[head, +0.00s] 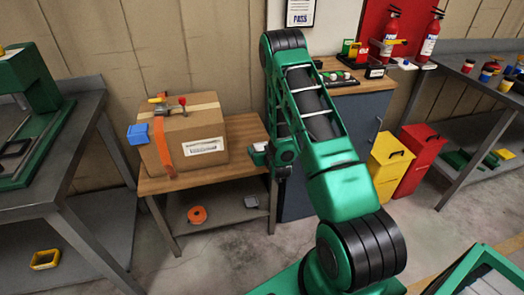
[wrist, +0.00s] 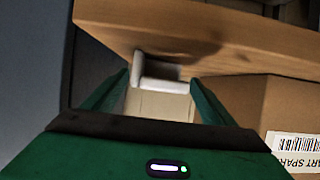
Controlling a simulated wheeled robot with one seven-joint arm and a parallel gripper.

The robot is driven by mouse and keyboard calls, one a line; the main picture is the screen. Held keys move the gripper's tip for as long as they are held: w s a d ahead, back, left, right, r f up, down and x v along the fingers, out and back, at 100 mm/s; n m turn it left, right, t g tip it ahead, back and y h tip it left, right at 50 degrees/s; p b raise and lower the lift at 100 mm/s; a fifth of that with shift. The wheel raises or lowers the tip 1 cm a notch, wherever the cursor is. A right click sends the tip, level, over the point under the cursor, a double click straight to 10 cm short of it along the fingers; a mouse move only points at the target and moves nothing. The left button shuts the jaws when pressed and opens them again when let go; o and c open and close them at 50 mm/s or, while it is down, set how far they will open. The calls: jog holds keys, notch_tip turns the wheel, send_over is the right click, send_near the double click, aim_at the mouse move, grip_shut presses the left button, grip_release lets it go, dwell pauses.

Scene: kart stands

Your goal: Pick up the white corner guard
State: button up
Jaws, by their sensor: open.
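The white corner guard (wrist: 160,85) shows in the wrist view as an L-shaped piece on the wooden tabletop, near the table's edge. My gripper (wrist: 160,82) is open, with one green finger on each side of the guard's near part. I cannot tell whether either finger touches it. In the head view a small white piece, seemingly the guard (head: 259,157), shows at the right end of the small wooden table (head: 240,135). My arm comes down beside it and hides part of that spot.
A cardboard box (head: 205,135) with an orange strap stands on the same table, close to my gripper. A blue block (head: 138,134) is at its left. A dark cabinet (head: 345,140) stands right of the table. An orange roll (head: 197,215) lies on the lower shelf.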

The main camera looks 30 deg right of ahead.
jog(key=shift+w+d+f, duration=0.1)
jog(key=shift+w+f, duration=0.05)
jog(key=shift+w, duration=0.1)
jog(key=shift+c, duration=0.3)
jog(key=c, duration=1)
jog(key=shift+c, duration=0.2)
